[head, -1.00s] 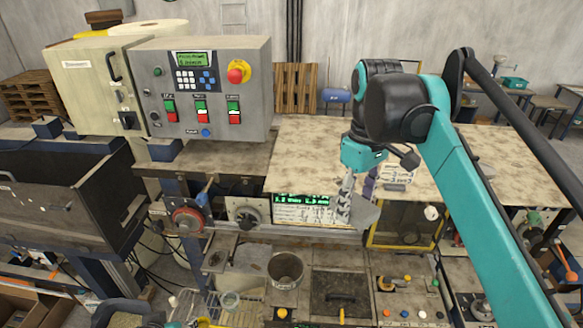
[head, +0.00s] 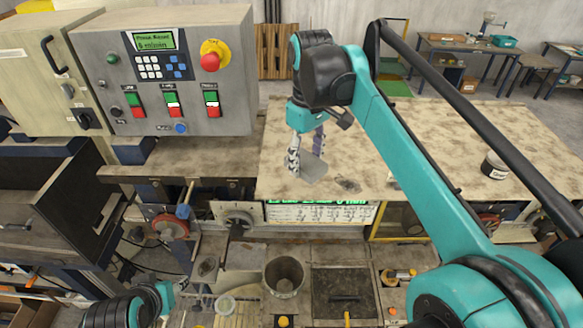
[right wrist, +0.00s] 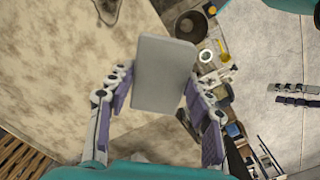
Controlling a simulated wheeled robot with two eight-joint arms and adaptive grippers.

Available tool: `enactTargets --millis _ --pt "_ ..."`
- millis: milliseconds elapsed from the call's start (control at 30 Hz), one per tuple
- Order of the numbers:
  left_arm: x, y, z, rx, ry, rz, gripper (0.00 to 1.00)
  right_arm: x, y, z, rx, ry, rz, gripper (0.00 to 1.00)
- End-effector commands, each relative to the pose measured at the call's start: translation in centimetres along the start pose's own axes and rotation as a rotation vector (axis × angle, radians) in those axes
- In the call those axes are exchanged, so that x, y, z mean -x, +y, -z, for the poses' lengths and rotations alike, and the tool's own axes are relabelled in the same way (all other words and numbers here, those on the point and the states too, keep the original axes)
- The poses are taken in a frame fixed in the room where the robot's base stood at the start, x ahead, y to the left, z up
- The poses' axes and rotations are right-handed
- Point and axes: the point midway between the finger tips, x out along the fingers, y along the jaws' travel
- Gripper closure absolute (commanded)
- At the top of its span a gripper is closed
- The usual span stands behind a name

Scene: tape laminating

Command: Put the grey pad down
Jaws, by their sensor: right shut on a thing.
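The grey pad (head: 313,167) is a flat rounded rectangle, held tilted between the fingers of my right gripper (head: 305,158). It is over the left part of the mottled beige worktop (head: 420,140). In the right wrist view the pad (right wrist: 164,75) spans the space between the two fingers of the right gripper (right wrist: 158,88), with worktop beneath it. I cannot tell whether its lower edge touches the surface. Part of my left arm shows at the lower left of the head view, but its gripper is not visible.
The control box (head: 180,70) stands left of the worktop. A dark patch (head: 347,184) lies near the pad. A jar (head: 495,165) stands on the worktop's right side. A metal cup (head: 284,277) is below the front edge. Much of the worktop is clear.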

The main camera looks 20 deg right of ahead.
Motion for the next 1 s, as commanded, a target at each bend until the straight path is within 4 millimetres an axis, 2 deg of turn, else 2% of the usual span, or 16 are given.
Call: enactTargets --millis 33,100,267,367,600,1000 --pt "0.3 0.0 0.3 0.000 0.000 0.000 0.54 -0.5 -0.1 1.2 0.003 0.000 0.000 0.72" --pt "0.5 0.0 0.4 0.000 0.000 0.000 0.54 -1.3 -0.3 2.4 0.002 0.000 0.000 0.72" --pt "0.7 0.0 0.5 0.000 0.000 0.000 0.54 -2.3 -0.5 4.0 0.001 0.000 0.000 0.72" --pt "0.8 0.0 0.6 0.000 0.000 0.000 0.54 -3.1 -0.5 4.2 0.000 0.000 0.000 0.72" --pt "1.4 0.0 1.0 0.000 0.000 0.000 0.54 -6.2 -0.5 4.1 0.000 0.000 0.000 0.72" --pt "1.1 0.0 0.8 0.000 0.000 0.000 0.54 -6.9 -0.5 4.1 0.000 0.000 0.000 0.72"
